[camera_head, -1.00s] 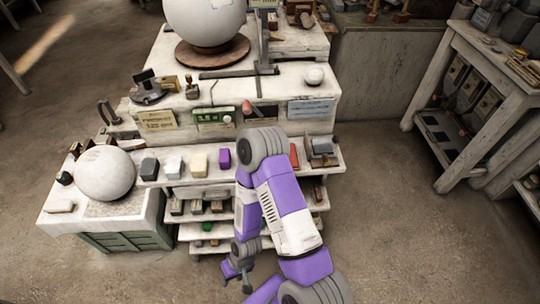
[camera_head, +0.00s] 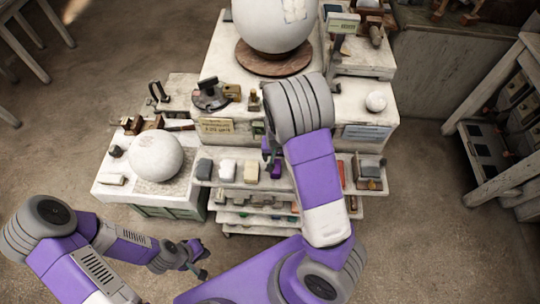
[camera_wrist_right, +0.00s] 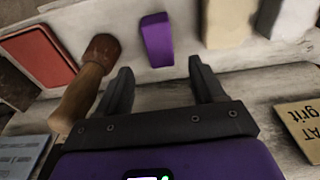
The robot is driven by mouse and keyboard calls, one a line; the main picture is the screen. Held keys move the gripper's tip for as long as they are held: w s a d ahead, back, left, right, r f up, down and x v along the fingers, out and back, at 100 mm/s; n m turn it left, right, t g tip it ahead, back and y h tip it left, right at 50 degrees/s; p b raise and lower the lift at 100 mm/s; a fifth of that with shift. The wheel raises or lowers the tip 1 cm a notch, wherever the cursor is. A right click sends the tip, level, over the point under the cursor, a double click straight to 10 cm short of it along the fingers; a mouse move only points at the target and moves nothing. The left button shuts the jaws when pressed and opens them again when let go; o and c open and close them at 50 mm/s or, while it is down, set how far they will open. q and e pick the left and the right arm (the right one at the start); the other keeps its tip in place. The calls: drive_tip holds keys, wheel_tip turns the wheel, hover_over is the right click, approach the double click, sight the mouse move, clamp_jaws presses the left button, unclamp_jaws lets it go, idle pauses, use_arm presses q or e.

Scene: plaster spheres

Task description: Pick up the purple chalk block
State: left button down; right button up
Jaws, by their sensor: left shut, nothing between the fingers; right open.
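My right gripper (camera_wrist_right: 160,72) is open and empty, apart from the block. In the head view my right gripper (camera_head: 270,152) is mostly hidden by its own arm. My left gripper (camera_head: 203,262) is shut and empty, low in front of the shelves, away from the block.
In the right wrist view a wooden-handled tool (camera_wrist_right: 80,95) lies close by the left finger, and a red slab (camera_wrist_right: 38,58) is farther left. A large white sphere (camera_head: 155,157) sits left of the row.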

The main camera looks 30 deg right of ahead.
sight(277, 167)
drive_tip(key=f, duration=0.2)
drive_tip(key=s+f, duration=0.1)
drive_tip(key=f, duration=0.1)
drive_tip(key=shift+s+a, duration=0.1)
drive_tip(key=f, duration=0.1)
drive_tip(key=w+f, duration=0.1)
drive_tip(key=f, duration=0.1)
drive_tip(key=shift+w, duration=0.15)
drive_tip(key=shift+s+r, duration=0.1)
drive_tip(key=shift+s, duration=0.1)
drive_tip(key=shift+w, duration=0.1)
drive_tip(key=c, duration=1.1)
wheel_tip(277, 167, up, 10)
drive_tip(key=shift+p, duration=0.4)
drive_tip(key=shift+c, duration=0.2)
drive_tip(key=o, duration=0.5)
drive_tip(key=c, duration=0.3)
